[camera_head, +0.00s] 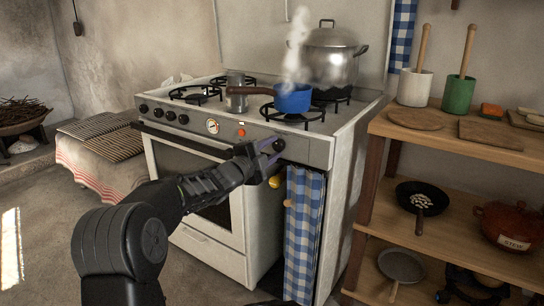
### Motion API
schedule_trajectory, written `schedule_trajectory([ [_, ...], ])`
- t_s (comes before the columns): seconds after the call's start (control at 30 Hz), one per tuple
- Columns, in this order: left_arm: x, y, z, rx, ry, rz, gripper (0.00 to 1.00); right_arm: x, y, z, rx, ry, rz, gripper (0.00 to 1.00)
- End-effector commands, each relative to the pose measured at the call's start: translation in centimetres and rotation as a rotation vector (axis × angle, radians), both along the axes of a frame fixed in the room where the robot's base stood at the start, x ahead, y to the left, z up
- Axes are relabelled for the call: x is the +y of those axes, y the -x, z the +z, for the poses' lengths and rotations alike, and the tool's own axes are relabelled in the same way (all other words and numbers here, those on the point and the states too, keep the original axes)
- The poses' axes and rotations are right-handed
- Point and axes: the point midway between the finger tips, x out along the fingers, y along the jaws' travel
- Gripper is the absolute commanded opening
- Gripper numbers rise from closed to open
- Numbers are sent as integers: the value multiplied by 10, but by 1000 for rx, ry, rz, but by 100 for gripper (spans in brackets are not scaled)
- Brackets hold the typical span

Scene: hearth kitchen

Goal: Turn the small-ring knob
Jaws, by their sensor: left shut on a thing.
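The stove (200,155) is white with a grey front panel of black knobs. A dark knob (279,145) sits at the panel's right end, apart from the row of knobs (170,115) on the left. My left gripper (272,151) reaches up to this right-end knob and is shut on it. Its fingers partly cover the knob, and I cannot tell the knob's angle. A small blue pan (293,99) stands steaming on the front right burner, its brown handle pointing left. My right gripper is not in view.
A large steel pot (333,62) stands on the back right burner. A checked blue cloth (304,225) hangs just right of my gripper. Wooden shelves (450,235) with pans stand at the right.

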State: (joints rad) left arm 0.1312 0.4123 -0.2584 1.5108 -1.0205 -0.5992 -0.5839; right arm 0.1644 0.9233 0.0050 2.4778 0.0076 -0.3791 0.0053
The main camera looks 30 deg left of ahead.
Motion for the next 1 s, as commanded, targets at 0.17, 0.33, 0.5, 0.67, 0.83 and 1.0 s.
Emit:
schedule_trajectory([
  [0.17,-1,0,-2,-4,-51,-1,0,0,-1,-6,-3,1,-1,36],
  [0.33,0,0,-1,-6,-66,-1,0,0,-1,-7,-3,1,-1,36],
  [0.5,0,0,-1,-5,-67,-1,0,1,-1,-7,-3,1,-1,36],
  [0.67,-1,0,-1,-5,-66,-1,38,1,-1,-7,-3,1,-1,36],
  [0.83,0,0,-1,-7,-65,-1,52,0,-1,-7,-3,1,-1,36],
  [1.0,0,0,0,-7,-64,-1,57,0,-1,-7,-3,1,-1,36],
])
